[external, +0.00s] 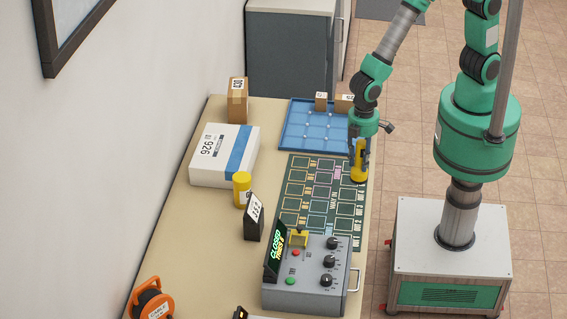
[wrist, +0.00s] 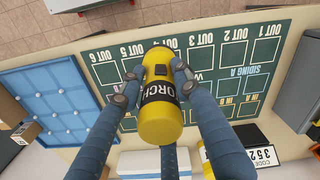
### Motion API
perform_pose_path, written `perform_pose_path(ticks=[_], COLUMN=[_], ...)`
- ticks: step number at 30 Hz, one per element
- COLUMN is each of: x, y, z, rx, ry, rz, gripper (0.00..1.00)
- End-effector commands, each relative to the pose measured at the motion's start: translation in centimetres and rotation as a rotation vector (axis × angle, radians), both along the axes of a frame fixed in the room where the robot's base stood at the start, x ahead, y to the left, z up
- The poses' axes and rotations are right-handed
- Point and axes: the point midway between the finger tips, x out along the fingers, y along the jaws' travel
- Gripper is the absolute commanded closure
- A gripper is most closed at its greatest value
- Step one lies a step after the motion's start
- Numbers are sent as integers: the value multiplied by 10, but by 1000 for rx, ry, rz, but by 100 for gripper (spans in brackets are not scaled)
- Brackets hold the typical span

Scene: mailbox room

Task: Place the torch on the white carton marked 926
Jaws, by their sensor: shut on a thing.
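The torch (wrist: 160,110) is yellow with a black band lettered "TORCH". My gripper (wrist: 153,82) is shut on it, one finger on each side, in the wrist view. In the external view the torch (external: 358,165) is upright at the right edge of the table, over or on the dark green marked board; I cannot tell whether it touches. The white carton marked 926 (external: 213,158) lies flat on the table's left side with a blue stripe on top. It is left of my gripper (external: 361,150), across the board. Its edge shows at the bottom of the wrist view (wrist: 140,163).
A blue tray (external: 297,128) with small boxes lies behind the board (external: 293,200). A brown box (external: 237,103) stands behind the carton. A yellow cylinder (external: 242,189), a black code stand (external: 254,218) and a grey control box (external: 310,275) stand nearer. An orange reel (external: 150,301) is front left.

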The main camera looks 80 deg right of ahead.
Motion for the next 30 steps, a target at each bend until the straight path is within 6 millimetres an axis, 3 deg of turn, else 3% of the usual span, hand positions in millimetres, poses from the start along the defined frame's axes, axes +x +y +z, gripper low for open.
perform_pose_path(ticks=[11, 24, 30], x=[106, 239, 275], y=[-33, -116, -149], z=[28, 62, 70], rx=[1, 0, 0], ry=[-1, 0, 0], rz=[62, 155, 186], gripper=[100, 100, 100])
